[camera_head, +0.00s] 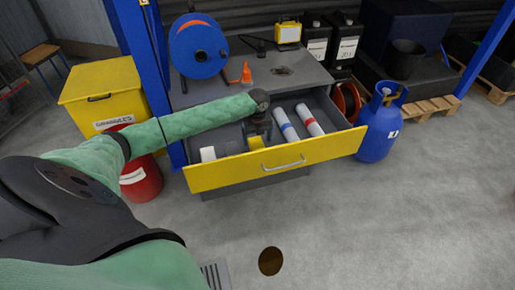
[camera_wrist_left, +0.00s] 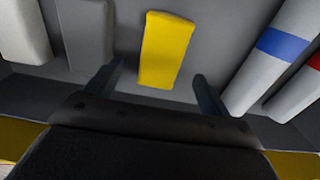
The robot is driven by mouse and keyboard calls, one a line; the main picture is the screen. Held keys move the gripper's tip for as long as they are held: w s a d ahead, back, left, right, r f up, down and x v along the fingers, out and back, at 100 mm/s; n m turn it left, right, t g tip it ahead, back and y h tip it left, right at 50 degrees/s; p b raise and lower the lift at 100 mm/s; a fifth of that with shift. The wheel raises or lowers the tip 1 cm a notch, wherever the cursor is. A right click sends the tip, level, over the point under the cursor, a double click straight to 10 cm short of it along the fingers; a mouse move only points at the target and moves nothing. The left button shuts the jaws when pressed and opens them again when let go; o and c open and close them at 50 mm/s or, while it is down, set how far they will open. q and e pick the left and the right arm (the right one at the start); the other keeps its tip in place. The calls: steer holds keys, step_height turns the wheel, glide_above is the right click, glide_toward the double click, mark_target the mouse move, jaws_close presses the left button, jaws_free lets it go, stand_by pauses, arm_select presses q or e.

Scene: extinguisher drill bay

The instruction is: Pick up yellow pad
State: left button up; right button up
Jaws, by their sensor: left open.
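The yellow pad (camera_wrist_left: 166,50) lies on the floor of the open drawer, a short block seen ahead of my left gripper in the left wrist view. It also shows in the head view (camera_head: 256,143), just below my left gripper, partly hidden by it. My left gripper (camera_wrist_left: 157,88) is open, its two fingers apart, one on each side of the pad's near end and short of it. Nothing is between the fingers. The drawer (camera_head: 215,177) has a yellow front and grey inside. My right gripper is not in view.
Two white rolls, one with a blue band (camera_head: 285,124) and one with a red band (camera_head: 309,120), lie right of the pad. A white block (camera_head: 208,154) and a grey block (camera_wrist_left: 88,32) lie left of it. A blue gas cylinder (camera_head: 379,128) stands right of the drawer.

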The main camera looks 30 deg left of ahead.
mark_target(257, 145)
arm_select(q)
steer(key=f, duration=0.1)
steer(key=f+p, duration=0.1)
steer(key=f, duration=0.2)
steer(key=shift+w+a, duration=0.2)
steer(key=shift+w, duration=0.1)
steer(key=shift+f, duration=0.65)
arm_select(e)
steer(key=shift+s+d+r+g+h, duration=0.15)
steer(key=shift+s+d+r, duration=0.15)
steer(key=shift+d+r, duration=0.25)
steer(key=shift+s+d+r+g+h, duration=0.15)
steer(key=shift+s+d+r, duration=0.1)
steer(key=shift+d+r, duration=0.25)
arm_select(q)
steer(key=shift+c, duration=0.4)
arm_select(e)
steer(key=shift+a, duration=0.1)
arm_select(q)
steer(key=c, duration=1)
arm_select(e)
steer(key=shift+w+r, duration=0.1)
